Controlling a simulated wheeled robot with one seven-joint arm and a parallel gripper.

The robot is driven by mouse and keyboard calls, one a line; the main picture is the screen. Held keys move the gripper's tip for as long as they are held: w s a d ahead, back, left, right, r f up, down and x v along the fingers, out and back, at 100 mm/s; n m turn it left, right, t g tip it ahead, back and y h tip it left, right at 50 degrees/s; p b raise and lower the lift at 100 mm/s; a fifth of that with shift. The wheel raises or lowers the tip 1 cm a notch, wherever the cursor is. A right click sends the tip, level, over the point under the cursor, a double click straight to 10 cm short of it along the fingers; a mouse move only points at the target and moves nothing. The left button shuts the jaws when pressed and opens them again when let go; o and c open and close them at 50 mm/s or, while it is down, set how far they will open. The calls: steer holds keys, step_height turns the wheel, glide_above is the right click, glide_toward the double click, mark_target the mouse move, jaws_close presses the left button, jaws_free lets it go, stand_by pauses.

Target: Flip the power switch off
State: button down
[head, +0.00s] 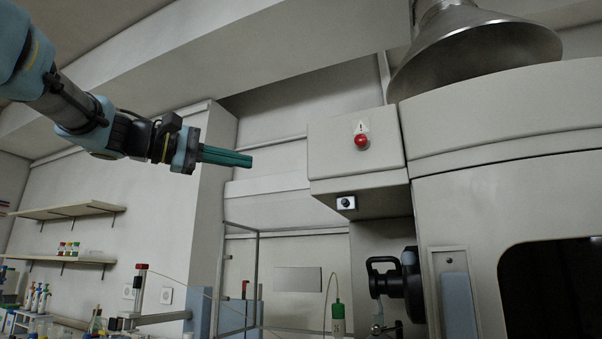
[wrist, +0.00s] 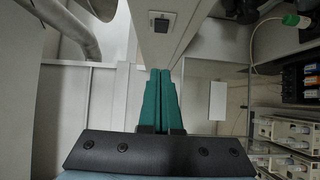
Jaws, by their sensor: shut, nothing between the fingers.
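The power switch (head: 346,202) is a small dark rotary-looking switch on the underside edge of the beige box (head: 330,160) on the spectrometer. In the wrist view the switch (wrist: 161,22) shows as a dark square with a light frame near the top centre. My gripper (head: 250,160) has green fingers, is shut and empty, and is in the air left of the box, apart from it. In the wrist view my gripper (wrist: 160,72) points up the picture toward the box, below the switch. The switch's position is too small to tell.
A red emergency button (head: 362,141) sits on the box front. A metal exhaust hood (head: 470,50) hangs above the spectrometer body (head: 490,150). Wall shelves (head: 70,210) with bottles are at the far left. The air between my gripper and the box is clear.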

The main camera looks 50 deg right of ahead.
steer(key=shift+d, duration=0.1)
steer(key=s+a+p+x, duration=0.1)
steer(key=p+x, duration=0.3)
steer(key=x, duration=0.8)
steer(key=shift+s+d, duration=0.3)
steer(key=shift+s, duration=0.65)
steer(key=shift+s+d+m+g+y, duration=0.2)
steer(key=shift+m+g+y, duration=0.1)
steer(key=shift+m+g, duration=0.3)
